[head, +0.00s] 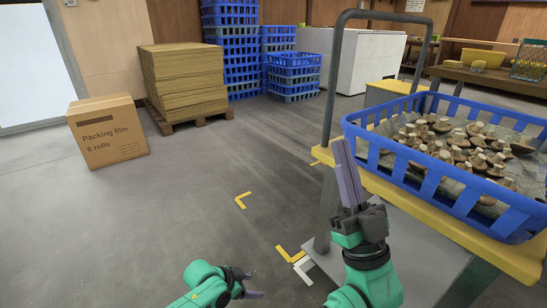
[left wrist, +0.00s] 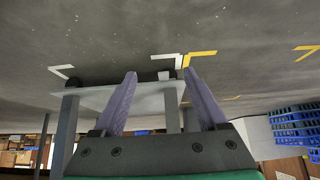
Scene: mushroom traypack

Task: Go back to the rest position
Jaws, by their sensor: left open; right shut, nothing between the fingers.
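My left gripper (head: 250,284) is low in the head view, at the bottom middle, to the left of the cart. In the left wrist view my left gripper (left wrist: 164,76) shows its two purple fingers spread apart with nothing between them. My right gripper (head: 344,160) points up in front of the cart's handle side, left of the blue crate (head: 453,207). Its fingers are together and hold nothing. The crate holds many brown mushrooms (head: 440,134) and rests on the yellow-topped cart (head: 520,263).
A grey cart handle (head: 334,75) rises beside my right gripper. A packing film carton (head: 107,130) and a pallet stack (head: 183,80) stand at the back left, with stacked blue crates (head: 293,75) behind.

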